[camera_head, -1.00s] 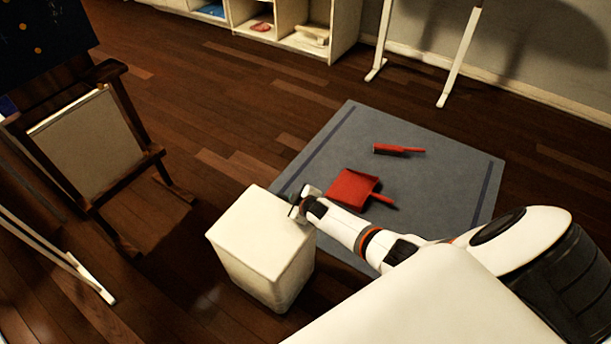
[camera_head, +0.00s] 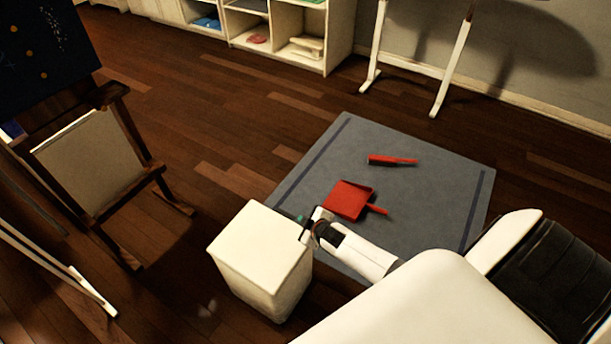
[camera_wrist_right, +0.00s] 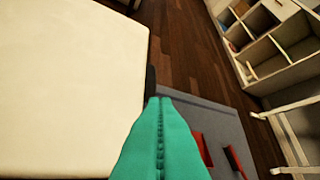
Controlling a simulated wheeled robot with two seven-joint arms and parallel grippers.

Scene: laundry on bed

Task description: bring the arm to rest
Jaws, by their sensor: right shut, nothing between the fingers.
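My right arm comes in from the lower right in the head view. Its gripper (camera_head: 303,221) is at the right upper edge of a white box (camera_head: 262,275); I cannot tell whether it touches the box. In the right wrist view the teal fingers of the gripper (camera_wrist_right: 158,100) are shut together with nothing between them. The white top of the box (camera_wrist_right: 70,75) fills the left of that view. My left gripper is not in view.
A grey-blue mat (camera_head: 425,175) with a red dustpan (camera_head: 348,199) and a red brush (camera_head: 390,160) lies beyond my right arm. A wooden easel (camera_head: 95,165) stands at left, open shelves (camera_head: 300,35) at the back. The wooden floor between is clear.

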